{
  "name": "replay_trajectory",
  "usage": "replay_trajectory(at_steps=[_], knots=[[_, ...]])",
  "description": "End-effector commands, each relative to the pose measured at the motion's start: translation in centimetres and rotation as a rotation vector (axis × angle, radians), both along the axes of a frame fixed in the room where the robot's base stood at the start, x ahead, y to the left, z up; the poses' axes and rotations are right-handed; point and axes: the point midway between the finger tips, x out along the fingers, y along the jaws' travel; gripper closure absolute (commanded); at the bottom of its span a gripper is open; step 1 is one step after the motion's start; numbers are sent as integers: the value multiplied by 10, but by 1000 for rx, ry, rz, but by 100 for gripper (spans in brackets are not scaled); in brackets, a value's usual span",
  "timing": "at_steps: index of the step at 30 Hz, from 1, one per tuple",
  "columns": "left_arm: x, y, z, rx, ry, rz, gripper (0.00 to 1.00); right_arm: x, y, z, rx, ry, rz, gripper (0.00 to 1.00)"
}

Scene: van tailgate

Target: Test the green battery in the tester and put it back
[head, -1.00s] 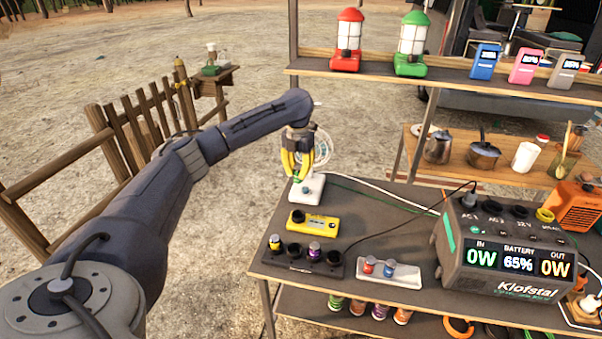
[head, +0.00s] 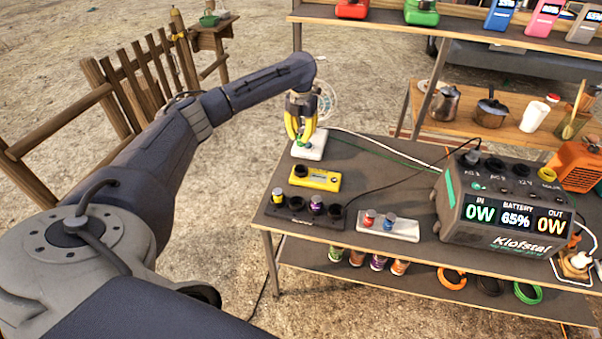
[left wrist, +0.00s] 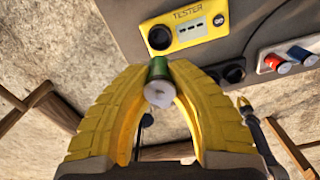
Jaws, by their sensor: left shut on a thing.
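My left gripper (head: 301,139), with yellow fingers, is shut on the green battery (left wrist: 159,70). The battery shows between the fingertips in the left wrist view, its pale end towards the camera. In the head view the gripper overlaps the small white base (head: 309,150) at the table's back left; its height above the table is hard to tell. The yellow tester (head: 315,179) lies nearer on the table, its dark socket (left wrist: 160,38) empty.
A white tray (head: 402,230) with a red and a blue battery lies right of the rack. A large power station (head: 505,218) stands on the right. A black cable crosses the table.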

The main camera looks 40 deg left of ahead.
Motion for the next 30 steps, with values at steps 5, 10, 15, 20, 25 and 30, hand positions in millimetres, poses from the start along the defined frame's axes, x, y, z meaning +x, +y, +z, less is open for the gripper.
replay_trajectory(at_steps=[5,10,15,20,25,30], knots=[[0,0,-13,-1,1,1,100,0,0,0,0,0,0,100],[0,0,-24,-2,1,2,100,0,0,0,0,0,0,100],[0,0,-35,-1,1,1,100,0,0,0,0,0,0,100],[0,0,-46,0,1,2,100,0,0,0,0,0,0,100],[0,0,-57,-2,1,1,100,0,0,0,0,0,0,100],[0,-1,-69,-2,1,1,100,0,0,0,0,0,0,100]])
